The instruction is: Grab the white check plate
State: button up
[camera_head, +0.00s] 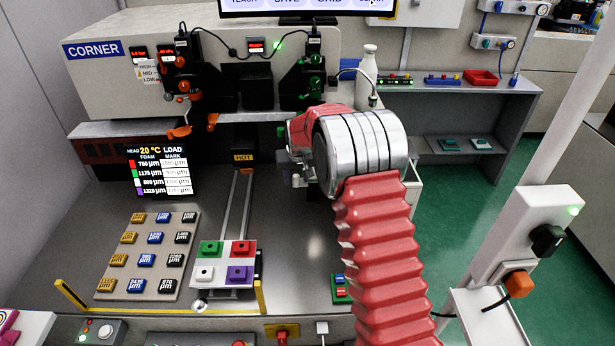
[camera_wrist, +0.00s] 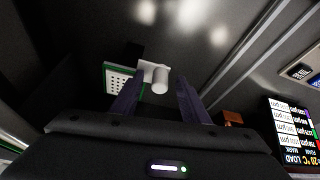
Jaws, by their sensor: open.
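In the head view a white plate (camera_head: 206,274) with a small dark knob lies in the front left cell of a four-colour holder. Green (camera_head: 211,248), red (camera_head: 240,249) and purple (camera_head: 240,274) plates fill the other cells. My gripper (camera_wrist: 158,84) is open in the wrist view, its two dark fingers apart. Between and beyond the fingertips is a white cylinder (camera_wrist: 160,80), beside a green-edged white board with dark dots (camera_wrist: 117,82). I cannot tell whether the fingers touch the cylinder. In the head view my arm hides the fingers, to the right of the holder.
A tray of gold, blue and black labelled blocks (camera_head: 149,256) lies left of the holder. Two rails (camera_head: 236,205) run back from the holder to the machine (camera_head: 115,60). A screen (camera_head: 160,171) stands behind the tray. Bare bench lies between the holder and my arm.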

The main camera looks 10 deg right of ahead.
jog(key=shift+c, duration=0.2)
dwell(0.3)
grip_shut()
